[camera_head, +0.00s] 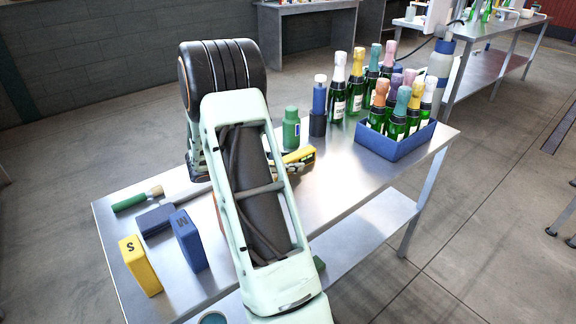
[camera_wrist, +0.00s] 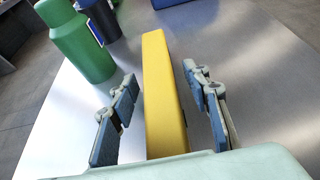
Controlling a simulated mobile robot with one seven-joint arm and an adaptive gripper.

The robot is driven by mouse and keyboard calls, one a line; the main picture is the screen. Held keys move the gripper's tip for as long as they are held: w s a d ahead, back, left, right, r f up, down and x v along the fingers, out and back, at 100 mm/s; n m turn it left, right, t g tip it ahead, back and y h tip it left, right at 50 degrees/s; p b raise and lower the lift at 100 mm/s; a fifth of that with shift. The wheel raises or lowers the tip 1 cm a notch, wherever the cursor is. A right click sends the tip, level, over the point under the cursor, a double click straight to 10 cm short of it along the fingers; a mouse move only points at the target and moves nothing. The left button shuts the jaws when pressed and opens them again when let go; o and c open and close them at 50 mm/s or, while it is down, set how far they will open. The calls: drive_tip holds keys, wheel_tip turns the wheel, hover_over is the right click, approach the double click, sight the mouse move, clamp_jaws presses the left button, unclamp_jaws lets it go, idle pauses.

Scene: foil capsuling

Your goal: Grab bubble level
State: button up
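The bubble level shows in the wrist view as a long yellow bar (camera_wrist: 164,95) lying on the metal table. In the head view its yellow end (camera_head: 298,156) shows just right of my arm, and the rest is hidden. My gripper (camera_wrist: 160,82) is open in the wrist view, with one finger on each side of the bar. A gap shows between the bar and each finger. I cannot tell how high the fingertips are above the table.
A green bottle (camera_wrist: 82,45) stands close to the left finger. Behind it is a dark blue holder (camera_head: 318,123). A blue crate of bottles (camera_head: 398,148) stands at the right. A yellow S block (camera_head: 140,265) and a blue M block (camera_head: 188,240) stand at the left.

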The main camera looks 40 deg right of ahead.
clamp_jaws()
